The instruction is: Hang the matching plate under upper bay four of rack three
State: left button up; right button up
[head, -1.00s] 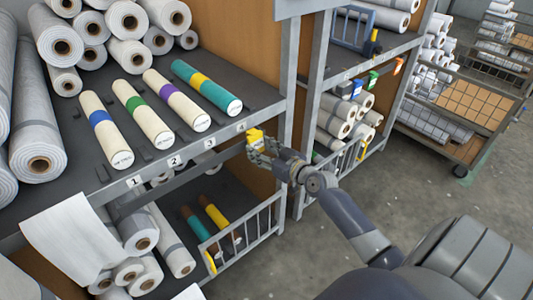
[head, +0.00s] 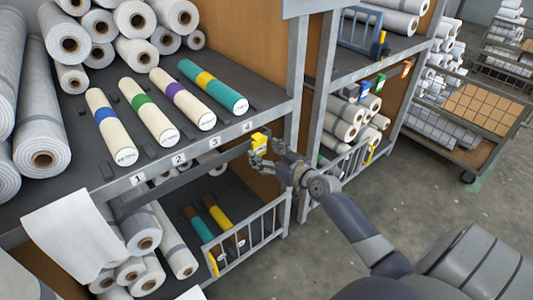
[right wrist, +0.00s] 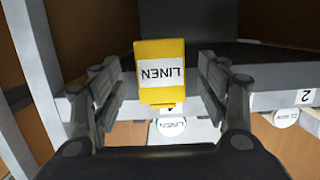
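The yellow plate (head: 260,141) hangs at the underside of the upper shelf's front edge, by the label 4 (head: 248,126). In the right wrist view the plate (right wrist: 161,72) reads LINEN upside down, and its narrow tab meets the shelf edge by the upside-down 4. My right gripper (head: 264,149) has its fingers apart on both sides of the plate; in the right wrist view (right wrist: 160,92) a gap shows on each side. A teal roll with a yellow band (head: 212,86) lies in upper bay four; its end (right wrist: 172,127) also reads LINEN. My left gripper is out of view.
Cream rolls with blue (head: 111,127), green (head: 148,113) and purple (head: 184,104) bands lie in the bays to the left. A barred gate (head: 252,238) fronts the lower shelf. A grey post (head: 299,105) stands just right of the plate. Open floor lies at right.

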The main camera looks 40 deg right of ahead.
jog(key=shift+s, duration=0.15)
jog(key=a+v, duration=0.1)
jog(key=v, duration=1.1)
jog(key=s+d+f+m+g+h, duration=0.1)
jog(key=s+d+f+g, duration=0.1)
jog(key=f, duration=0.7)
jog(key=s+d+f+m+g+h, duration=0.1)
jog(key=s+f+g, duration=0.1)
jog(key=f, duration=0.8)
jog(key=s+a+f+g+p, duration=0.1)
jog(key=s+a+f+g, duration=0.1)
jog(key=s+f, duration=0.45)
jog(key=s+a+f+g, duration=0.1)
jog(key=s+f+g, duration=0.15)
jog(key=f, duration=0.75)
jog(key=s+a+f+n+g, duration=0.1)
jog(key=s+a+f+g, duration=0.1)
jog(key=s+a+f, duration=0.3)
jog(key=s+a+f+n+g, duration=0.1)
jog(key=s+a+f, duration=0.4)
jog(key=s, duration=0.8)
jog(key=s+a+f+n+g+p, duration=0.1)
jog(key=s+a+f+g, duration=0.2)
jog(key=s+a+f, duration=0.2)
jog(key=s+f, duration=0.2)
jog(key=s, duration=0.2)
jog(key=shift+s+a+f+n+y, duration=0.15)
jog(key=shift+s+a+n+y, duration=0.05)
jog(key=shift+s+n+y, duration=0.1)
